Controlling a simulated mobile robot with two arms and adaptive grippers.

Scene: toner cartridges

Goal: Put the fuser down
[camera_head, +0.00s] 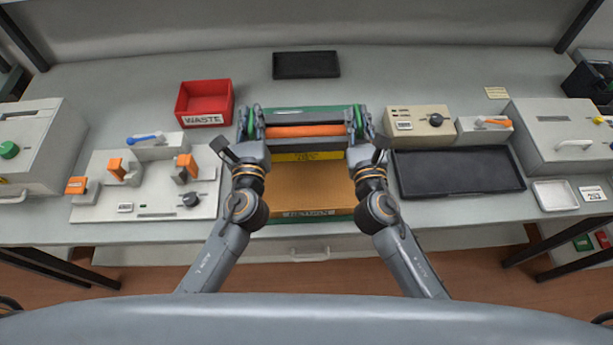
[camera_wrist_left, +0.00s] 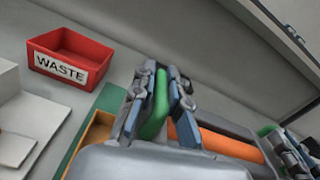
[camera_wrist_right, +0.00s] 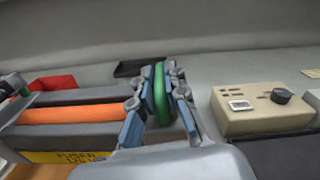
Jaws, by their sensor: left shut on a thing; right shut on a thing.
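The fuser (camera_head: 305,131) is a dark grey bar with an orange roller, a yellow label and a green handle at each end. My left gripper (camera_head: 250,118) is shut on its left green handle, which shows between the fingers in the left wrist view (camera_wrist_left: 158,105). My right gripper (camera_head: 358,118) is shut on its right green handle, also seen in the right wrist view (camera_wrist_right: 161,95). The fuser is level over the back part of a cardboard-coloured tray with a green rim, the return tray (camera_head: 306,190). I cannot tell whether it touches the tray.
A red waste bin (camera_head: 205,103) stands to the left of the fuser. A beige control box (camera_head: 418,124) and an empty black tray (camera_head: 458,172) are to the right. A small black tray (camera_head: 306,65) lies behind. White machines stand at both sides.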

